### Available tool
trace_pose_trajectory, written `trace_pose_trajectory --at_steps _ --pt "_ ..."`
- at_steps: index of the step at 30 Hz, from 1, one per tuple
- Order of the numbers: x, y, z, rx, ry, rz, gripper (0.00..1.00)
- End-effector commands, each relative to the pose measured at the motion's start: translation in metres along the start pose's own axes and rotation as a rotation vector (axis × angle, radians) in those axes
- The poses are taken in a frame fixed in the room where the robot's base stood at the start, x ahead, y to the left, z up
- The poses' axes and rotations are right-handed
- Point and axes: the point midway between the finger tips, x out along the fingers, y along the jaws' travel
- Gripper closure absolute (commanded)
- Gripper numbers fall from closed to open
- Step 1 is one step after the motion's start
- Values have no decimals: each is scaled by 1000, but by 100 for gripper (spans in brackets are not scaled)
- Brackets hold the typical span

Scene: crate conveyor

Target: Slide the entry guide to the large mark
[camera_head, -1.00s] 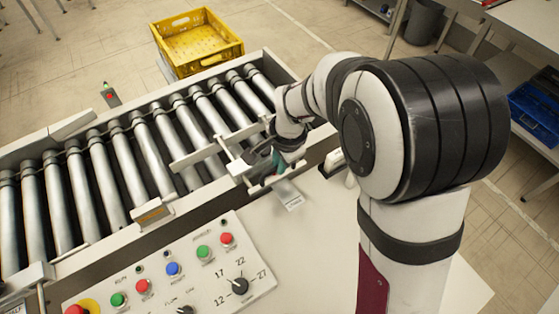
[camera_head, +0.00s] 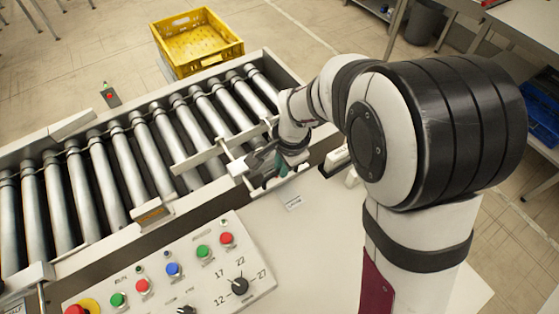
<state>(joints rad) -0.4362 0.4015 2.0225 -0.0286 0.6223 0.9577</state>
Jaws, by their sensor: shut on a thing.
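The entry guide (camera_head: 200,157) is a pale rail lying over the rollers near the conveyor's front side, with a short crossbar running toward the front edge. My gripper (camera_head: 272,172) is at the front end of the guide, low over the conveyor's near edge. It is shut on the guide's front part, where a teal piece shows; the fingers and arm hide the exact grip. A small pale label (camera_head: 293,202) with dark print lies on the front ledge just below the gripper. Its print is too small to read, and I cannot make out the large mark.
The roller conveyor (camera_head: 152,212) runs from lower left to upper middle. A control panel (camera_head: 170,268) with coloured buttons and a dial stands in front. A yellow crate (camera_head: 198,45) sits beyond the far end. The white surface right of the panel is clear.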

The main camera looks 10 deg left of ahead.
Motion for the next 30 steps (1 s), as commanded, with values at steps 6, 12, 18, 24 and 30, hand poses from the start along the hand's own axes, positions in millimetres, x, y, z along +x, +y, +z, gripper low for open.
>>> trace_pose_trajectory --at_steps 6,12,18,24,30 --pt "-12 53 -1 4 2 -1 100" --pt "-18 86 -1 1 3 -3 100" --pt "-19 93 -1 1 1 1 100" --pt "-18 95 0 2 -1 6 80" --pt "-18 94 0 2 -1 4 55"
